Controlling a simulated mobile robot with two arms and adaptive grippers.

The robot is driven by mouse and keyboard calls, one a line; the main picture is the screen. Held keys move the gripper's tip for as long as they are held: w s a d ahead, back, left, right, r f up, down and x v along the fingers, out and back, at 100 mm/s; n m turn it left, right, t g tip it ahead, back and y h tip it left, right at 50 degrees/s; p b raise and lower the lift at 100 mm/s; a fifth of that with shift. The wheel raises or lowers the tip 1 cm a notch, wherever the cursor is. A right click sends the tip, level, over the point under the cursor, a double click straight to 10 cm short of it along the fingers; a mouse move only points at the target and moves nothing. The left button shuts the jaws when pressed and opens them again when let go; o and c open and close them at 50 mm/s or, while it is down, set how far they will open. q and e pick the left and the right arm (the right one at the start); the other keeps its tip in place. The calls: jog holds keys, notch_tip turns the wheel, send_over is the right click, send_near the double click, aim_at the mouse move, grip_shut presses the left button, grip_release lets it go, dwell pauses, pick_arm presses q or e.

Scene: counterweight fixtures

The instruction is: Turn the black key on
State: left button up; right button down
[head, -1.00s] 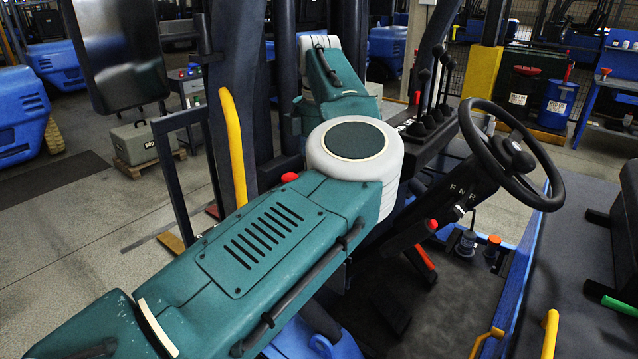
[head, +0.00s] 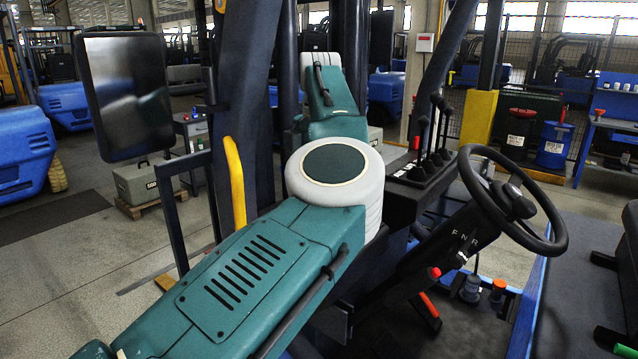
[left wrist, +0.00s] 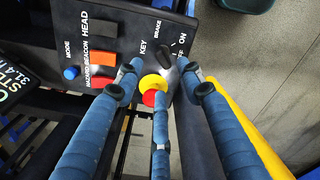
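In the left wrist view the black key (left wrist: 167,51) sits on a dark control panel, between the KEY and ON labels. Its exact angle is hard to tell. My left gripper (left wrist: 160,68) faces the panel with its blue fingers apart. The fingertips are on either side of the key, and I see nothing held between them. Contact with the key cannot be made out. In the head view my left arm reaches away from me, and its gripper is hidden. My right gripper is in no view.
A red button on a yellow ring (left wrist: 154,84) is close below the key, beside the middle finger. A blue MODE knob (left wrist: 71,72) and an orange switch (left wrist: 102,58) are to the left. In the head view a steering wheel (head: 468,190) and black levers (head: 421,140) stand right of my arm.

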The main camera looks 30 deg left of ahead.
pick_arm(q)
notch_tip(320, 180, up, 6)
dwell(0.8)
